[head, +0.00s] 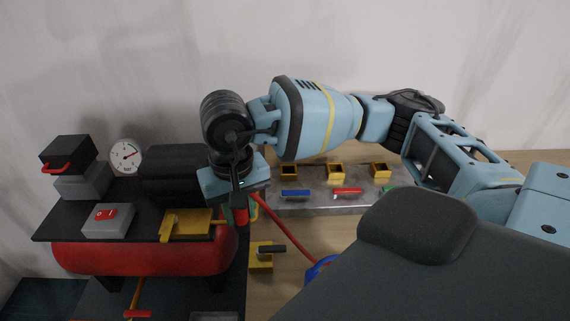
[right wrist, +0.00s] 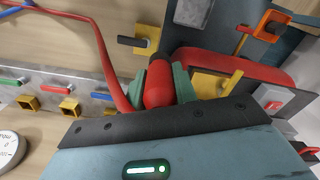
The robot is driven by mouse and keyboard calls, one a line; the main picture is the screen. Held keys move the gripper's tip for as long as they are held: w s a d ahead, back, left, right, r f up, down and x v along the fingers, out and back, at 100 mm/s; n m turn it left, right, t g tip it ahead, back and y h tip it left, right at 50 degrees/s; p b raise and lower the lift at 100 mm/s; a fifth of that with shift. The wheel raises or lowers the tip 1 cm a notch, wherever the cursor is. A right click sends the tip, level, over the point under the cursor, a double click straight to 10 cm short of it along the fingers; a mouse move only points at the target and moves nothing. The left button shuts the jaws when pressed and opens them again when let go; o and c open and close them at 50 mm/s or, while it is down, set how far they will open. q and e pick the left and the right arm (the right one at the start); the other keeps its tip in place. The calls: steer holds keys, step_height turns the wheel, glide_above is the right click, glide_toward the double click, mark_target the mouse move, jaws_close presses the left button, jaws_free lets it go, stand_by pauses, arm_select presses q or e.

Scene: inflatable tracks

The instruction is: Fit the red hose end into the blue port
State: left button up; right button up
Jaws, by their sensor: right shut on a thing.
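My right gripper (head: 241,207) is shut on the red hose end (head: 241,215), which hangs down beside the compressor bench. In the right wrist view the red hose end (right wrist: 158,85) sits between the two green fingers of the gripper (right wrist: 160,84). The red hose runs down right to a blue ring-like part (head: 320,268), partly hidden by my arm. A grey manifold (head: 315,203) behind carries yellow square sockets and blue, red and green bars. The blue bar (head: 295,193) lies in front of the left yellow socket (head: 289,170); I cannot tell whether that socket is the blue port. The hose end is apart from the manifold.
At left a red tank (head: 145,258) has a black top bearing a grey switch box (head: 108,220), a yellow block (head: 187,224) and a gauge (head: 126,157). A yellow valve with a dark handle (head: 262,258) stands on the wooden table. My arm covers the lower right.

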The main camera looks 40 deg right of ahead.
steer(key=m, duration=0.6)
steer(key=shift+w+d+f, duration=0.2)
steer(key=shift+w+d, duration=0.15)
steer(key=shift+d, duration=0.05)
arm_select(q)
steer(key=shift+s+d+f+g+b, duration=0.1)
steer(key=shift+s+f+g+b, duration=0.05)
steer(key=shift+s+f+b, duration=0.4)
steer(key=shift+s+f+g+b, duration=0.2)
steer(key=shift+f+b, duration=0.2)
steer(key=shift+f, duration=0.3)
arm_select(e)
steer(key=w+d+f+n, duration=0.1)
steer(key=d+f+n, duration=0.1)
steer(key=d+n, duration=0.4)
steer(key=w+d+f+n, duration=0.2)
steer(key=d+n, duration=0.3)
steer(key=n, duration=0.8)
steer(key=shift+d+f, duration=0.25)
steer(key=shift+d, duration=0.15)
